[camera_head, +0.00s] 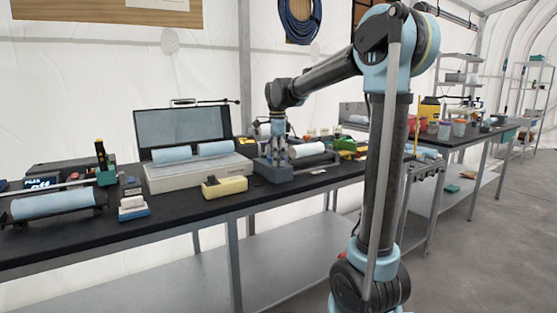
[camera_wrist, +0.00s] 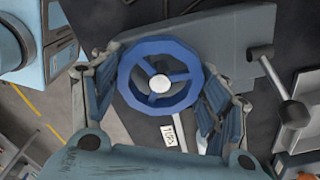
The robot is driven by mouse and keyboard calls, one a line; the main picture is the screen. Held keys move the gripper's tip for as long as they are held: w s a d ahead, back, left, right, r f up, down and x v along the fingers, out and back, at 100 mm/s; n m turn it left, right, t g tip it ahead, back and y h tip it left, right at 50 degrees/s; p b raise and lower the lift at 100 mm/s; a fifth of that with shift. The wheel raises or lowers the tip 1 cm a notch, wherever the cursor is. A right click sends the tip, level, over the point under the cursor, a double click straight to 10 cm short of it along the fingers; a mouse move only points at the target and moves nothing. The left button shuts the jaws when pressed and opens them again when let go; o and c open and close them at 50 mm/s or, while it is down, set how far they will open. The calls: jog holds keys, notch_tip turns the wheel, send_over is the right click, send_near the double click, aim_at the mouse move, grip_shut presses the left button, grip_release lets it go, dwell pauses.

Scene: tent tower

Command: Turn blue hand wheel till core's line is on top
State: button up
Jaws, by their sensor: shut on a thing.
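In the head view my gripper (camera_head: 278,152) points down at a grey-blue block (camera_head: 273,171) on the bench. A pale cylinder (camera_head: 306,151), perhaps the core, lies just right of it. I cannot make out a line on it. A small white label (camera_wrist: 171,135), seemingly reading TOP, shows below the wheel in the wrist view.
An open case with two light-blue rolls (camera_head: 172,154) stands left of my gripper. A yellow block (camera_head: 225,187) sits near the bench's front edge. A lever with a ball end (camera_wrist: 295,113) is right of the wheel. Another blue roll (camera_head: 52,202) lies at the far left.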

jog(key=shift+w+r, duration=0.1)
jog(key=shift+w, duration=0.15)
jog(key=o, duration=1.1)
jog(key=shift+c, duration=0.2)
jog(key=shift+s, duration=0.1)
notch_tip(320, 180, up, 12)
